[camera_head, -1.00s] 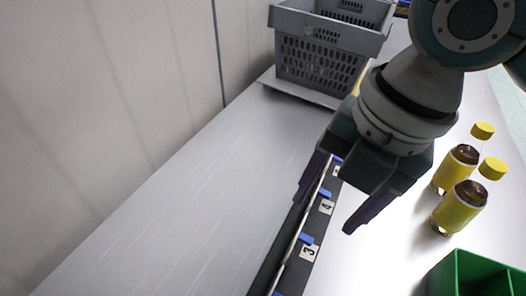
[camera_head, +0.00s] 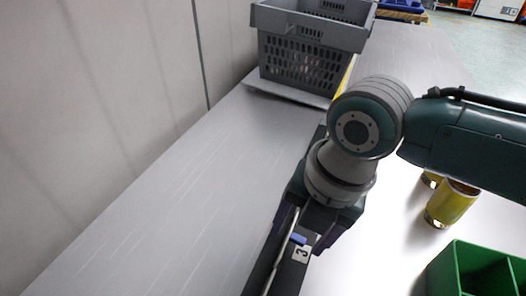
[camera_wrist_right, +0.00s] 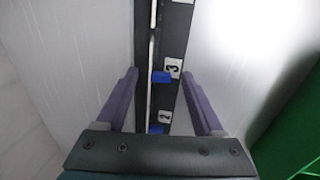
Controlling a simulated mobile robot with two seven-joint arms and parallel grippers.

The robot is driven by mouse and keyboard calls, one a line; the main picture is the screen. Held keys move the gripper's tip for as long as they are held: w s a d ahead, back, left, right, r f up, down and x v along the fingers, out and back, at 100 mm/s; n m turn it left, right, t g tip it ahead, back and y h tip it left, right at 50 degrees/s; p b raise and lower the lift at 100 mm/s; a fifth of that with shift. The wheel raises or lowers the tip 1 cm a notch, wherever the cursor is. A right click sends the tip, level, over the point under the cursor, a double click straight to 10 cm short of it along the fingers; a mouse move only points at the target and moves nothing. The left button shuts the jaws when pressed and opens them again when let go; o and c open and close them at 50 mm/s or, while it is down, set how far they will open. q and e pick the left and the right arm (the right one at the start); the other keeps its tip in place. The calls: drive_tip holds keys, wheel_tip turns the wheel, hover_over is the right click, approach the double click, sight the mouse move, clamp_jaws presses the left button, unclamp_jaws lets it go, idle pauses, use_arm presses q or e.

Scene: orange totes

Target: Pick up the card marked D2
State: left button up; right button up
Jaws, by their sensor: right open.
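No card marked D2 can be read in either view. A black rail (camera_head: 291,276) with a pale strip along it lies on the table, and it also shows in the wrist view (camera_wrist_right: 172,40). It carries a white label "3" (camera_head: 301,254) beside a blue tab (camera_head: 298,238). The wrist view also shows a label "2" (camera_wrist_right: 165,116) and a second blue tab (camera_wrist_right: 155,129). My right gripper (camera_head: 306,234) is open and empty over the rail. In the wrist view its fingers (camera_wrist_right: 160,74) stand apart, one on each side of the rail. My left gripper is not in view.
A grey crate (camera_head: 310,27) stands at the back of the table against the wall. A green divided bin (camera_head: 447,274) is at the lower right. The table left of the rail is clear.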

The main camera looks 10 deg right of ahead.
clamp_jaws()
idle(0.5)
